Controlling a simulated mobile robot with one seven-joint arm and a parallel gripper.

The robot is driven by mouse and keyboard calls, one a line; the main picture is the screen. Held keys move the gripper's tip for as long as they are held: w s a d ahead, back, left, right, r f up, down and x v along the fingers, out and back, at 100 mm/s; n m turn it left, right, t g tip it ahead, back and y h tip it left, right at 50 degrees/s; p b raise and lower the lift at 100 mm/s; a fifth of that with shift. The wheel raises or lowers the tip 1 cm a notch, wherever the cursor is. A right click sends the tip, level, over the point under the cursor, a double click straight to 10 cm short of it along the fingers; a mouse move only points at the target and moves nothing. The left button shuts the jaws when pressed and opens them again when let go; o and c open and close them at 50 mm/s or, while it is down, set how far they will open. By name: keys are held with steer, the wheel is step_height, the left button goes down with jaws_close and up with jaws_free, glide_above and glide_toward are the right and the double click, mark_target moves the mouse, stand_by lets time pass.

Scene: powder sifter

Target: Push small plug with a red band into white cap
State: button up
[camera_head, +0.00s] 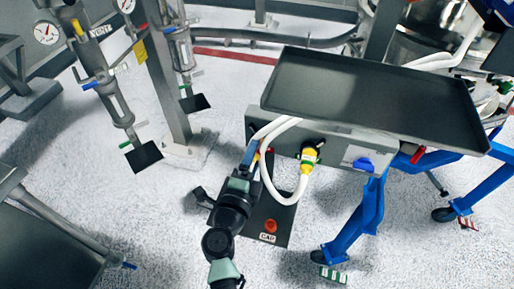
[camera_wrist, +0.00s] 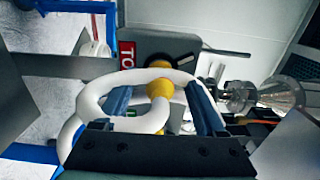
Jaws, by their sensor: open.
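My gripper (camera_wrist: 161,104) is open in the wrist view, with its two blue-grey fingers apart. A white hose (camera_wrist: 88,103) loops around and between them, and a yellow fitting (camera_wrist: 160,88) on it shows between the fingers. I cannot tell whether the fingers touch it. In the head view my gripper (camera_head: 252,154) points up at the front left of the grey box under the tray, beside the white hose (camera_head: 267,183). The hose ends at a yellow plug (camera_head: 309,158) on the box front. I cannot clearly make out a small red-banded plug or a white cap.
A dark tray (camera_head: 370,95) tops the grey box (camera_head: 336,150), which has blue legs (camera_head: 358,222). A dark plate (camera_head: 282,215) with a red knob (camera_head: 270,226) and a CAP label (camera_head: 268,238) lies below. A clear cone-shaped piece (camera_wrist: 282,92) is right of my fingers.

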jaws_close()
stand_by(0.3)
steer(key=shift+s, duration=0.1)
steer(key=shift+p+v, duration=1.05)
steer(key=shift+v, duration=1.85)
